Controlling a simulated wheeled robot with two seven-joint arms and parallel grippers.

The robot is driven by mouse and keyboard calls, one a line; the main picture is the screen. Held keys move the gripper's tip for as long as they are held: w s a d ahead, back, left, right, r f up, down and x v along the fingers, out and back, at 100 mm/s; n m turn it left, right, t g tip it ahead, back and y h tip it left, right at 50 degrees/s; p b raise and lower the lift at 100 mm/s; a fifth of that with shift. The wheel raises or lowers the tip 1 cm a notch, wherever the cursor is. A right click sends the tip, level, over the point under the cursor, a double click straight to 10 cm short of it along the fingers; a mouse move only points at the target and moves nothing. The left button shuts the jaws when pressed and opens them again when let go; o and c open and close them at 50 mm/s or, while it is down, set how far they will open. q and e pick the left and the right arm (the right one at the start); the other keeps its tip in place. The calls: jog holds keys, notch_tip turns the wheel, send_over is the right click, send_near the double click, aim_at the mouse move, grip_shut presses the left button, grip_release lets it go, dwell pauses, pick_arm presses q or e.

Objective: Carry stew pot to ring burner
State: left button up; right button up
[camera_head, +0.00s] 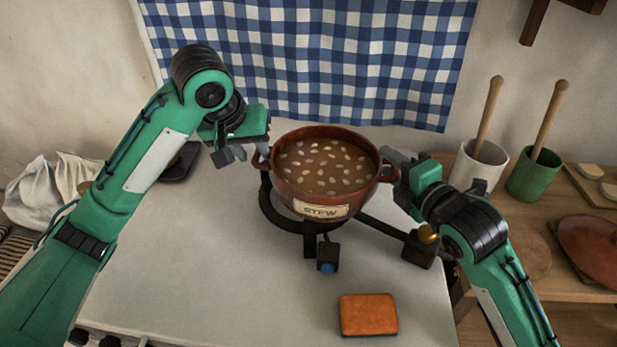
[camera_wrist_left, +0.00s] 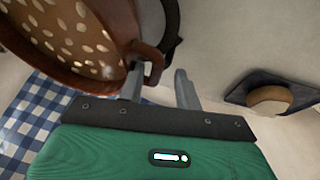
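The brown stew pot (camera_head: 292,190), full of stew with pale pieces and labelled STEW, is upright over the black ring burner (camera_head: 273,214). It appears to rest on it; the contact is hidden under the pot. My left gripper (camera_head: 232,154) is at the pot's left handle (camera_head: 261,160). In the left wrist view its fingers (camera_wrist_left: 160,88) stand apart, with a gap between the handle (camera_wrist_left: 153,58) and the right finger. My right gripper (camera_head: 396,164) is at the pot's right handle (camera_head: 386,174); its fingers overlap the handle, and their grip is unclear.
An orange block (camera_head: 368,314) lies on the pale worktop in front of the burner. A white crock (camera_head: 478,166) and a green crock (camera_head: 533,173) stand on the wooden table at the right. A dark tray (camera_head: 180,163) is at the left. The front left worktop is clear.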

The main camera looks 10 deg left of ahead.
pick_arm(q)
jog(key=v, duration=0.9)
jog(key=shift+a+r, duration=0.15)
jog(key=shift+r, duration=0.15)
pick_arm(e)
jog(key=f+v, duration=0.1)
jog(key=v, duration=0.6)
jog(key=shift+s+d+r, duration=0.15)
jog(key=shift+s+r, duration=0.1)
jog(key=shift+r, duration=0.25)
pick_arm(q)
jog(key=shift+s+r, duration=0.1)
pick_arm(e)
jog(key=shift+r, duration=0.1)
